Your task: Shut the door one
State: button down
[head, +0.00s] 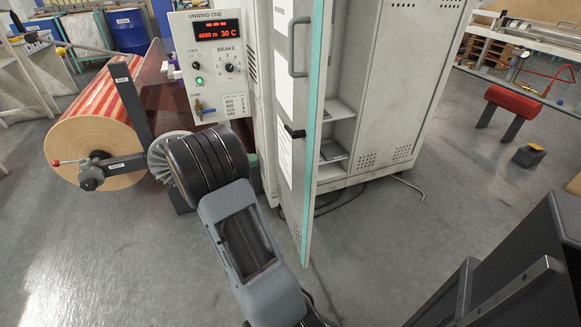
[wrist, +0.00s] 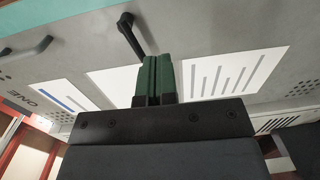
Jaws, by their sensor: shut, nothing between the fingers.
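Door one (head: 312,130) stands open on the grey cabinet (head: 385,80), seen nearly edge-on with its teal edge toward me. It has a grey bar handle (head: 292,47) and a black latch lever (head: 294,132). In the wrist view, the door's outer face (wrist: 215,58) fills the scene, with white sheets and an upside-down "ONE" label. My gripper (wrist: 153,78) is shut and empty, its green fingers pointing at this face, close to the black lever. Whether the fingertips touch the door, I cannot tell. In the head view my arm mostly hides the gripper, left of the door.
The unwind panel (head: 213,65) and the striped tape roll (head: 95,150) stand left of the door. Shelves (head: 338,108) show inside the cabinet. Floor (head: 370,235) in front and right of the door is clear. A red cylinder on a stand (head: 525,101) is farther right.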

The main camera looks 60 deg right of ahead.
aim_at(304, 151)
jog(key=b+x, duration=0.2)
jog(key=x, duration=1.2)
jog(key=shift+w+d, duration=0.1)
jog(key=shift+d, duration=0.05)
